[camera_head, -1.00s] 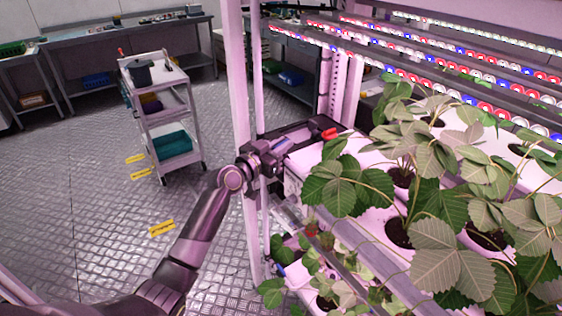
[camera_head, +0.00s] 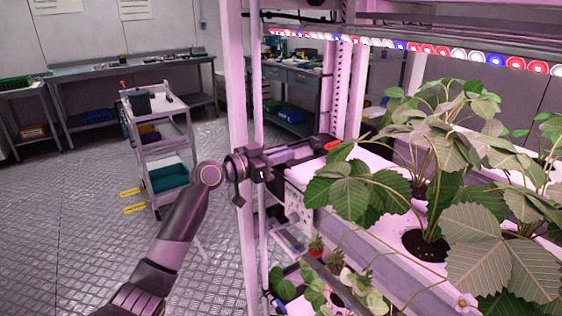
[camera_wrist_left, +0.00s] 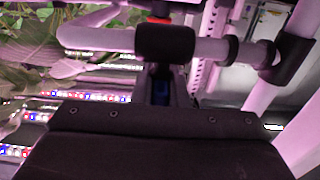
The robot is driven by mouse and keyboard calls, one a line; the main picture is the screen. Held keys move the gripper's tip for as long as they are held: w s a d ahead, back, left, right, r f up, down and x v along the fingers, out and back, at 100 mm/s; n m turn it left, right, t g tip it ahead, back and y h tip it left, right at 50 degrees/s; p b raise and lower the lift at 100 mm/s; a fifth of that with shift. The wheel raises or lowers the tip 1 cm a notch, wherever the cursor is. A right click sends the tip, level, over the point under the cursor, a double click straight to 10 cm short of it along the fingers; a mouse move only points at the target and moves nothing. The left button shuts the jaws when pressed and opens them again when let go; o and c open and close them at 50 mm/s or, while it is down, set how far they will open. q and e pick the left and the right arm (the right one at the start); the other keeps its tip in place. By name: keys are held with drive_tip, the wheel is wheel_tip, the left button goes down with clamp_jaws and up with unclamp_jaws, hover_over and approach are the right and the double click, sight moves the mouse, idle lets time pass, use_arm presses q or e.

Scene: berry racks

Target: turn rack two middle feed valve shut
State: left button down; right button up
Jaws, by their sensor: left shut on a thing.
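My left gripper (camera_head: 310,152) reaches in from the left past the white rack post, at the end of the upper grow channel. Its jaws are shut on a part of the valve there, but the grip itself is mostly hidden. A red piece (camera_head: 333,145) shows just past the fingertips. In the left wrist view, a black valve body (camera_wrist_left: 165,43) sits on a pale pipe (camera_wrist_left: 215,50) straight ahead. The red piece (camera_wrist_left: 159,18) lies behind it, and a blue part (camera_wrist_left: 160,88) shows between the dark fingers. My right gripper is not in view.
Leafy plants (camera_head: 455,185) hang over the white channel (camera_head: 385,225) to the right. A white post (camera_head: 236,120) stands close to my left wrist. A lower tier holds small plants (camera_head: 340,275). A cart (camera_head: 185,125) stands at the left on open floor (camera_head: 70,220).

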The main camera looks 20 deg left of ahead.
use_arm(q)
drive_tip(key=shift+r, duration=0.2)
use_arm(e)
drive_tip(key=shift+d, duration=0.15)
use_arm(q)
drive_tip(key=c, duration=1.4)
unclamp_jaws()
drive_tip(key=shift+w+f, duration=0.1)
drive_tip(key=shift+f, duration=0.1)
drive_tip(key=shift+c, duration=0.2)
